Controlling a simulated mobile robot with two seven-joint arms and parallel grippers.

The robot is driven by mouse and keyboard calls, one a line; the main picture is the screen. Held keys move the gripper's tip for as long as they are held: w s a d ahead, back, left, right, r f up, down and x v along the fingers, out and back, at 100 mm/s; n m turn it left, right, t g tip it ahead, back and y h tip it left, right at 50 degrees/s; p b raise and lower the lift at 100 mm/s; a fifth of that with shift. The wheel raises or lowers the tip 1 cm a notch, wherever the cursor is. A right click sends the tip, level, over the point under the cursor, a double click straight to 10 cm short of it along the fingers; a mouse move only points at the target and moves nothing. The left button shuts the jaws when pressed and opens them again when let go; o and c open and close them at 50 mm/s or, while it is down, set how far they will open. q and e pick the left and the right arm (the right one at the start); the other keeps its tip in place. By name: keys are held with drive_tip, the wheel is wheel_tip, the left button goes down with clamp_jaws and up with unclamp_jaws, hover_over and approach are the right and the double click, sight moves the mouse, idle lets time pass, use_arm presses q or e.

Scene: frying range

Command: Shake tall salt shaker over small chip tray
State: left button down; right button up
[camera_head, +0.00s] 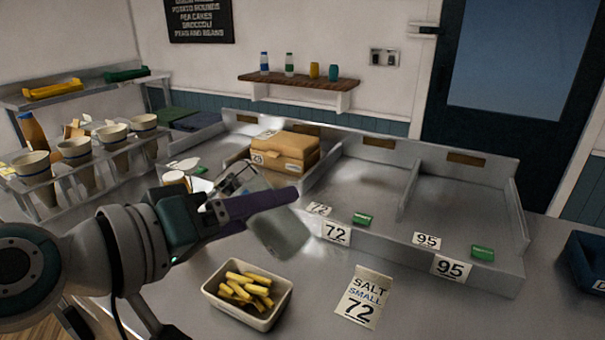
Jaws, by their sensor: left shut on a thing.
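The small chip tray (213,288), a pale rectangular tray of yellow chips (246,289), sits on the counter at the lower middle. My left gripper (258,203) comes in from the left and is shut on the tall salt shaker (281,236), a grey, see-through body. The shaker is tilted, with its lower end to the right, and appears above and behind the tray. The purple finger covers the shaker's middle, and I cannot tell which end has the holes. My right gripper is out of view.
A card (362,297) reading "SALT SMALL 72" lies right of the tray. Behind are metal bays with 72 and 95 labels and a brown carton (284,152). A rack of paper cups (75,150) stands left. A dark blue bin (585,262) is at the right edge.

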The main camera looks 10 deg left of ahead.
sight(228, 173)
use_arm(q)
drive_tip(key=r+m+y+p, duration=0.1)
drive_tip(key=p, duration=0.1)
drive_tip(key=a+r+m+y+p, duration=0.1)
drive_tip(key=p, duration=0.1)
drive_tip(key=a+r+m+y+p, duration=0.1)
drive_tip(key=m, duration=0.1)
drive_tip(key=shift+w+a+r+p, duration=0.15)
drive_tip(key=shift+w+a+p, duration=0.05)
drive_tip(key=shift+w+p, duration=0.2)
drive_tip(key=shift+w+a+r+m+y+p, duration=0.1)
drive_tip(key=shift+a+r+m+y+p, duration=0.15)
drive_tip(key=shift+m, duration=0.2)
drive_tip(key=shift+a+m+y+p, duration=0.15)
drive_tip(key=shift+m+y+p, duration=0.15)
drive_tip(key=shift+m, duration=0.15)
drive_tip(key=shift+a+m+t, duration=0.25)
drive_tip(key=shift+m+t, duration=0.05)
drive_tip(key=shift+w, duration=0.1)
